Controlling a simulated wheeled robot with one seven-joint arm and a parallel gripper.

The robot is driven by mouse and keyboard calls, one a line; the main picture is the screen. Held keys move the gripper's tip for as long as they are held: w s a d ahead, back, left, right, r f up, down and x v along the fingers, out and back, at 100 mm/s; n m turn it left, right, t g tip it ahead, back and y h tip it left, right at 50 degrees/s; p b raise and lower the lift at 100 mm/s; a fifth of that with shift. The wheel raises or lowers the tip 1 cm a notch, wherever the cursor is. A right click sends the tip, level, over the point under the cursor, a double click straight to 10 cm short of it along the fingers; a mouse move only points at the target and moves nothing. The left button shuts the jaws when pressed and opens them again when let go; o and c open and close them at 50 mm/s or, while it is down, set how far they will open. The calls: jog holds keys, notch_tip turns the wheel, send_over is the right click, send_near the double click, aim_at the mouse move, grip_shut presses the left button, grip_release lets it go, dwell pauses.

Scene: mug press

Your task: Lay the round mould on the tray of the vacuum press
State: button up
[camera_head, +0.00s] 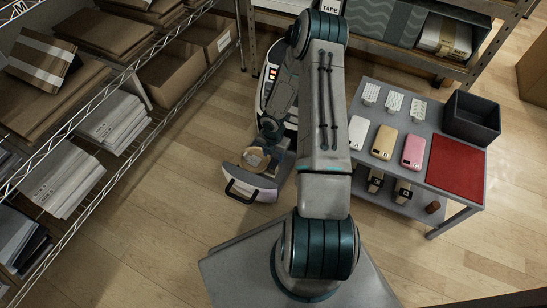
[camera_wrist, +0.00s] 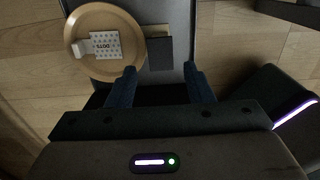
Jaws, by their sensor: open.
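The round mould (camera_wrist: 127,62) is a tan disc with a raised rim. It appears to lie flat on the grey tray (camera_wrist: 178,14) of the vacuum press, near the tray's left edge in the wrist view. A white dotted piece with a tab (camera_wrist: 104,46) lies on the mould. In the head view the mould (camera_head: 257,158) shows on the pulled-out tray, behind the black handle (camera_head: 241,190). The press body (camera_head: 267,88) is partly hidden behind my arm.
A grey table (camera_head: 408,128) at right holds phones, white patterned pieces, a dark bin (camera_head: 472,118) and a red mat (camera_head: 456,168). A wire shelf (camera_head: 100,90) with boxes and paper stands at left. Floor between shelf and press is clear.

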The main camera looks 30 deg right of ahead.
jog(key=s+a+r+m+h+p, duration=0.15)
jog(key=r+m, duration=0.45)
jog(key=r, duration=0.9)
jog(key=s+a+r+m+h, duration=0.1)
jog(key=s+r+m, duration=0.35)
jog(key=r, duration=0.95)
jog(key=s+a+r+m+t+y, duration=0.1)
jog(key=s+a+r+m+y, duration=0.1)
jog(key=s+a+r+m, duration=0.8)
notch_tip(320, 180, up, 4)
jog(key=s+m, duration=0.2)
jog(key=m, duration=0.3)
jog(key=shift+s+a, duration=0.15)
jog(key=shift+s, duration=0.25)
jog(key=shift+y, duration=0.25)
